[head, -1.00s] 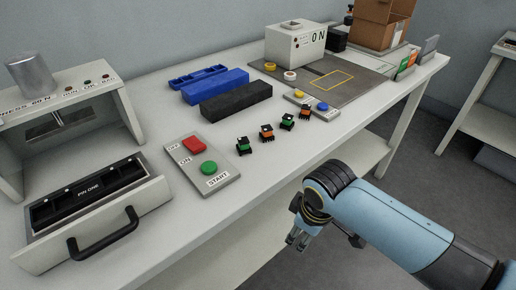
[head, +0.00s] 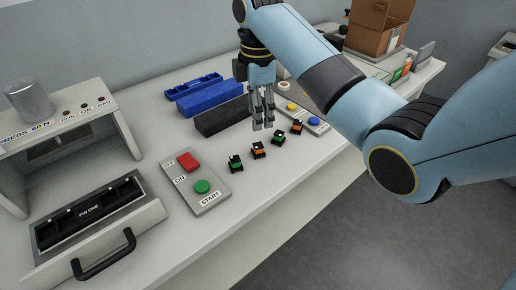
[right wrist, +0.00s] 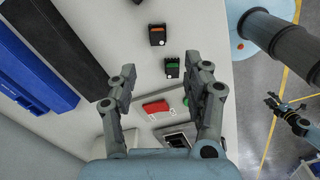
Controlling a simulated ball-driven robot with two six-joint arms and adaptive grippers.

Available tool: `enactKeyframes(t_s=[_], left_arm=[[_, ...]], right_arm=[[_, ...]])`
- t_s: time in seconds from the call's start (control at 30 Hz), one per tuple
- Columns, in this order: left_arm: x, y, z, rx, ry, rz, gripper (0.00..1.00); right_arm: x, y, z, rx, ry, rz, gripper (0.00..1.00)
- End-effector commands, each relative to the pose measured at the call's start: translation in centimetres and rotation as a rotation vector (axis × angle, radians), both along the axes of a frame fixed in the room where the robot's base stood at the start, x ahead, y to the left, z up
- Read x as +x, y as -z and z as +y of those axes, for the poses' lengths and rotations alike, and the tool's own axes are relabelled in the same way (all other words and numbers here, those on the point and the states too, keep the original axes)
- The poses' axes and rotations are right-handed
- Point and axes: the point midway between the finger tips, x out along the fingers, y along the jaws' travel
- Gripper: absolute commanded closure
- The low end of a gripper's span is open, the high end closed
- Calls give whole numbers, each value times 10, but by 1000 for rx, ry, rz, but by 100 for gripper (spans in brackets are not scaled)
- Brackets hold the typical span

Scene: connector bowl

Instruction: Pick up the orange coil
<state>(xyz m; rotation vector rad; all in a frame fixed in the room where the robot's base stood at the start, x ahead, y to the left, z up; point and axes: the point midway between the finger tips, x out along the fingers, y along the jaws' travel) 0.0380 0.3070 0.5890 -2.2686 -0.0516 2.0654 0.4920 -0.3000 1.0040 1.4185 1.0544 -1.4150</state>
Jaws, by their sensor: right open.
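Two orange coils in black housings stand in a row with two green ones on the table. One orange coil (head: 258,151) is between the green coils. The other orange coil (head: 297,127) is at the far right end of the row. My right gripper (head: 263,124) is open and empty, pointing down above the table just behind the row. In the right wrist view, an orange coil (right wrist: 157,35) and a green coil (right wrist: 172,68) lie beyond the open fingers. A dark gripper at that view's right edge looks like my left one (right wrist: 273,101); its jaws are too small to judge.
A button panel (head: 207,193) stands left of the row, with the press fixture (head: 65,255) farther left. A black block (head: 222,117) and blue parts (head: 210,98) lie behind. The table's front edge is close to the coils. My right arm covers the back right.

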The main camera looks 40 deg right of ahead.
Motion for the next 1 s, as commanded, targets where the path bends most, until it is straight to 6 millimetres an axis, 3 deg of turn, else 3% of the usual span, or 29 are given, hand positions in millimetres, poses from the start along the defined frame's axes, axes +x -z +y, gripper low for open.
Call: enactKeyframes(t_s=[0.7,1.0], left_arm=[[3,-3,-2,-3,0,-5,60],[3,-3,-2,-2,-1,-4,60]], right_arm=[[4,95,-4,2,-17,9,50],[4,104,-4,1,-17,5,50]])
